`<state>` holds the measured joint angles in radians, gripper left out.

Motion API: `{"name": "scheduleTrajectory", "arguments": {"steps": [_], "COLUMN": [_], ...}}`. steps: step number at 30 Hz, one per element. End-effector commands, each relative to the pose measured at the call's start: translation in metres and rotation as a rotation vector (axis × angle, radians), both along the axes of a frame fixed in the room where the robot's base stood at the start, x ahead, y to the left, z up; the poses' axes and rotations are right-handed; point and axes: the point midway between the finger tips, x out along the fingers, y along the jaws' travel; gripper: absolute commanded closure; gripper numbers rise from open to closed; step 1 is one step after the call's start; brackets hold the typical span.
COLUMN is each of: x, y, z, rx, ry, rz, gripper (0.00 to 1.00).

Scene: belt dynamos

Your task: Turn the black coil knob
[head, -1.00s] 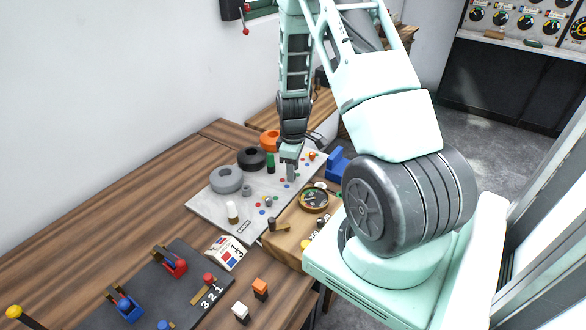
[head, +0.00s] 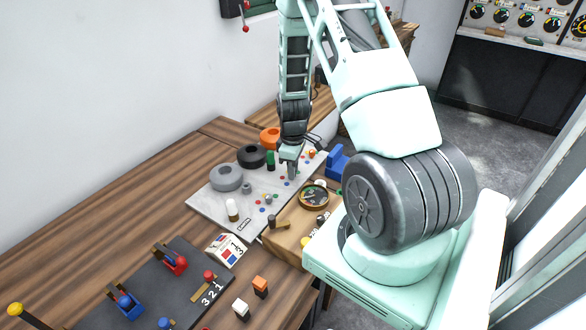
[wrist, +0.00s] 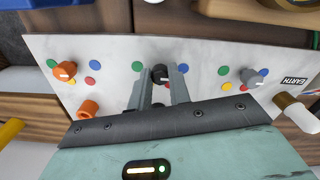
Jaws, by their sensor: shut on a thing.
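The black coil knob (wrist: 160,73) stands on the pale panel (wrist: 205,55) in the wrist view, with a short white mark on its face and coloured dots around it. My gripper (wrist: 160,78) has one finger on each side of the knob and is shut on it. In the head view my gripper (head: 291,173) is down at the panel (head: 205,203), and it hides the black knob there. The black coil ring (head: 251,157) sits on the panel between a grey ring (head: 226,178) and an orange ring (head: 270,139).
An orange knob (wrist: 64,71) and a grey knob (wrist: 252,77) flank the black one. A white-handled plug (wrist: 300,113) stands near the EARTH label. A round gauge (head: 314,195) and a blue block (head: 337,160) are right of my gripper. A dark switch board (head: 150,285) lies nearer.

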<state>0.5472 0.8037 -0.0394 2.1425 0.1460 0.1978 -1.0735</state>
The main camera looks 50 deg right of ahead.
Motion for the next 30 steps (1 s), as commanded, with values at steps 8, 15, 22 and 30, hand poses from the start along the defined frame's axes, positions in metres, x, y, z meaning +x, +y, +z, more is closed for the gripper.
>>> {"name": "scheduleTrajectory", "arguments": {"steps": [8, 15, 22, 30], "x": [-0.0002, 0.0000, -0.0003, 0.0001], "y": [-0.0003, 0.0004, 0.0008, 0.0013], "z": [-0.0008, -0.0007, -0.0005, -0.0002], "rx": [-0.001, -0.001, -0.001, -0.001], "ry": [0.000, 0.000, 0.000, 0.000], "rz": [-0.165, -0.386, -0.606, -0.862], "gripper": [1.00, 1.00, 1.00, 1.00]}}
